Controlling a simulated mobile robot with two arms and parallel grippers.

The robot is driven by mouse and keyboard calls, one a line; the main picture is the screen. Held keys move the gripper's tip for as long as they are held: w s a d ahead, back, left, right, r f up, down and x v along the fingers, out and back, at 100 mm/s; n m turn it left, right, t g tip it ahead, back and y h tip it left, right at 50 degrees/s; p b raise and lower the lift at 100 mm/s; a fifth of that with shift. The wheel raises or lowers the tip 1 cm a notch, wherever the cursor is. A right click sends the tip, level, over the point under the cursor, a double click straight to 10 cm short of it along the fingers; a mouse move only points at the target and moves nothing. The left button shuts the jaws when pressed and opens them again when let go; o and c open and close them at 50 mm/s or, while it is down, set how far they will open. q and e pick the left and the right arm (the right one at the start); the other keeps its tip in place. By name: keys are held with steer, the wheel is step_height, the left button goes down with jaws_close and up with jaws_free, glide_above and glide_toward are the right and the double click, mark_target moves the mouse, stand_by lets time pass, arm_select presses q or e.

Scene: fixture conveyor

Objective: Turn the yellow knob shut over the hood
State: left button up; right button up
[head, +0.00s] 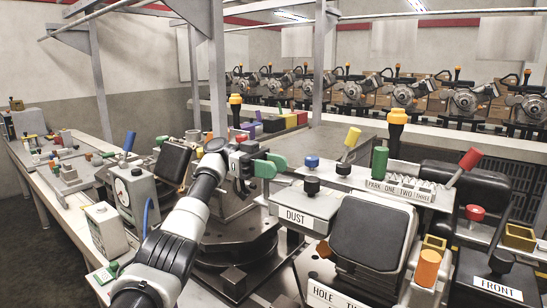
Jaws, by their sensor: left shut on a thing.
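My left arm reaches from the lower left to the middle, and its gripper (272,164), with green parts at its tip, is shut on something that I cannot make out. A yellow knob (235,99) on a dark stem stands behind and above the gripper, apart from it in the picture. A second yellow-orange knob (397,116) on a dark stem stands to the right, behind the green cylinder handle (379,160). I cannot tell which of these is over the hood. My right gripper is not in view.
A box labelled DUST (297,217) with a blue and a black knob is right of the gripper. A padded black block (371,231) and an orange cylinder (428,267) are in the right foreground. A red-tipped lever (469,158) sticks up at right. A grey post (217,80) rises behind my arm.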

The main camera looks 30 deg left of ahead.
arm_select(q)
steer(key=shift+s+r+m+g+p, duration=0.1)
steer(key=shift+m+g+p, duration=0.45)
steer(key=shift+g, duration=0.25)
steer(key=o, duration=0.9)
steer(key=shift+o, duration=0.2)
